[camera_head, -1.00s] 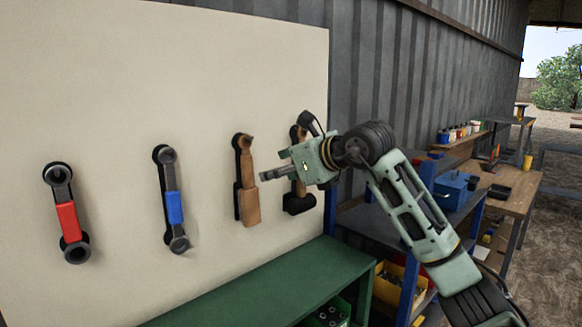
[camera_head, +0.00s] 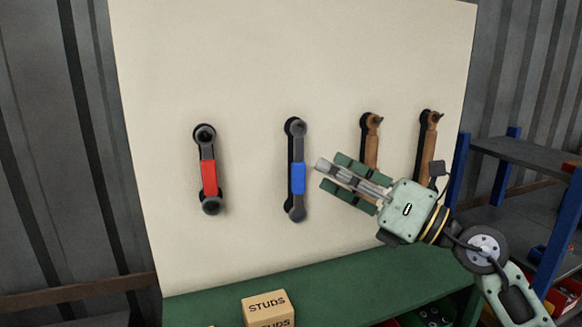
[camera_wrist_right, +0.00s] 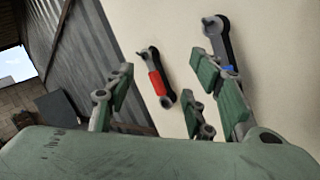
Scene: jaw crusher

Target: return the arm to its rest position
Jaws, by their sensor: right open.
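My right gripper (camera_head: 345,183) is in front of the cream tool board (camera_head: 240,60), at the right half. Its jaws point left, toward the blue-handled wrench, and are apart and empty. In the right wrist view its fingers (camera_wrist_right: 165,100) stand open with nothing between them in the grasp. The arm comes in from the lower right. My left gripper is not in either view.
On the board hang a red-handled wrench (camera_head: 208,175), a blue-handled wrench (camera_head: 297,175) and two wooden-handled tools (camera_head: 371,145) (camera_head: 427,150), partly hidden by my gripper. Below is a green bench (camera_head: 340,280) with a STUDS box (camera_head: 268,306). A blue-posted shelf (camera_head: 520,155) stands right.

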